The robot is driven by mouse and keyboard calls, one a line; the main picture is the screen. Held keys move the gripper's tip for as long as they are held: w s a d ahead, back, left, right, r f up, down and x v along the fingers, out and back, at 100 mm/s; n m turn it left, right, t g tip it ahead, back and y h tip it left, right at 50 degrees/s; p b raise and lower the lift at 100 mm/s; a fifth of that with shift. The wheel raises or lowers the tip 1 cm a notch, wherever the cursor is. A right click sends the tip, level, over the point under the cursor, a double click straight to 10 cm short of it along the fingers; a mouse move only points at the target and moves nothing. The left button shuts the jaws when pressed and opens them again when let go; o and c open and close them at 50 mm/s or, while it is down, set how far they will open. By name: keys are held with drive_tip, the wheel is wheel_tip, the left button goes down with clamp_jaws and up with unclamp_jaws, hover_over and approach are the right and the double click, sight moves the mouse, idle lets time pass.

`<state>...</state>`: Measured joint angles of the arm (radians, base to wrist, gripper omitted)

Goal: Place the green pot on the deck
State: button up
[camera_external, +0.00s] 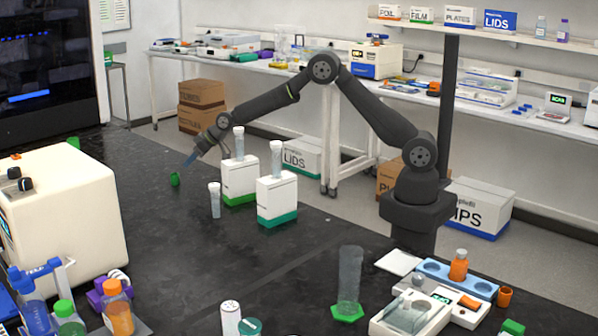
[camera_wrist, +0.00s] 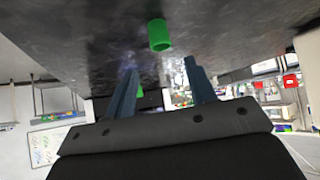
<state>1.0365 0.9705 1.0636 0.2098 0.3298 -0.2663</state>
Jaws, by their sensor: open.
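A small green pot (camera_external: 175,179) stands on the black bench top (camera_external: 165,240), toward its far side. In the wrist view the green pot (camera_wrist: 159,36) is just beyond my fingertips, near the top middle. My gripper (camera_external: 188,161) reaches down at a slant from the upper right, close to the pot and apart from it. In the wrist view my gripper's two blue fingers (camera_wrist: 160,68) are spread with nothing between them. I cannot tell which surface is the deck.
Two white boxes (camera_external: 277,198) with clear tubes on top stand right of the pot, beside an upright tube (camera_external: 214,199). A cream machine (camera_external: 65,215) is at left. A blue tray (camera_external: 440,270) with an orange bottle sits front right. The middle bench is mostly clear.

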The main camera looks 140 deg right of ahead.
drive_tip(key=shift+o, duration=0.5)
drive_tip(key=shift+s+a+r, duration=0.25)
drive_tip(key=shift+a+r, duration=0.05)
drive_tip(key=shift+r, duration=0.05)
drive_tip(key=shift+r, duration=0.1)
drive_tip(key=v, duration=0.6)
hover_over(178, 184)
drive_tip(key=s+a, duration=0.2)
drive_tip(key=f, duration=0.8)
drive_tip(key=shift+s, duration=0.2)
drive_tip(key=shift+f+x, duration=0.2)
drive_tip(key=shift+x, duration=2.4)
drive_tip(key=shift+s+a, duration=0.1)
drive_tip(key=shift+a, duration=0.05)
